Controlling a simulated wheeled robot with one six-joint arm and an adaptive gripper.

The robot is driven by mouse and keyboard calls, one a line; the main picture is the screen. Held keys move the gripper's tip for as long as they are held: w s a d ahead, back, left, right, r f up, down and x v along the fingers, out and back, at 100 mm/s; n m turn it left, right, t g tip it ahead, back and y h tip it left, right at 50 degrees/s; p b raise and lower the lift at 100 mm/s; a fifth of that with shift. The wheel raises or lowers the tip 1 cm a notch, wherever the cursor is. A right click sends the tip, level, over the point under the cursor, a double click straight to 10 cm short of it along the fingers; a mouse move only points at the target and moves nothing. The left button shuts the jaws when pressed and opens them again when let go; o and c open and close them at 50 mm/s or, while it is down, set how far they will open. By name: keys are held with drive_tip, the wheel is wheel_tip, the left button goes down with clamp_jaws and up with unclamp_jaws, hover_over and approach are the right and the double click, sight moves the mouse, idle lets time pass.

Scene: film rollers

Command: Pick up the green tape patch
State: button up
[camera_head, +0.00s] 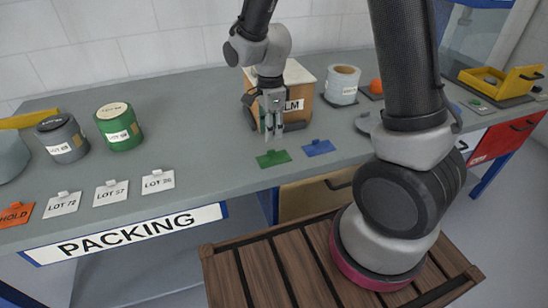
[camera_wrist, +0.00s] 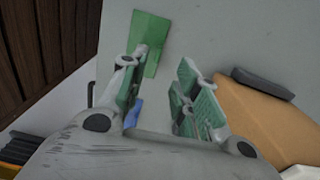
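The green tape patch (camera_head: 273,159) lies flat near the front edge of the grey bench, with a small raised tab on its far side. In the wrist view the green patch (camera_wrist: 150,35) shows at the top, beyond the fingertips. My gripper (camera_head: 270,136) points down just above and behind the patch. In the wrist view my gripper (camera_wrist: 160,72) is open, with nothing between its green-padded fingers. A blue tape patch (camera_head: 318,148) lies just right of the green one; a piece of it (camera_wrist: 133,113) shows beside the left finger.
A tan box (camera_head: 300,103) with a partly hidden label stands close behind my gripper. A white roll (camera_head: 342,84) stands to its right. Grey (camera_head: 62,138) and green (camera_head: 119,126) rolls stand at left, with lot cards (camera_head: 111,192) along the front edge. Bench left of the patch is clear.

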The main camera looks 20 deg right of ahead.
sight(274, 157)
wheel_tip(274, 157, down, 7)
drive_tip(key=shift+s+r, duration=0.1)
drive_tip(key=shift+c, duration=0.4)
clamp_jaws()
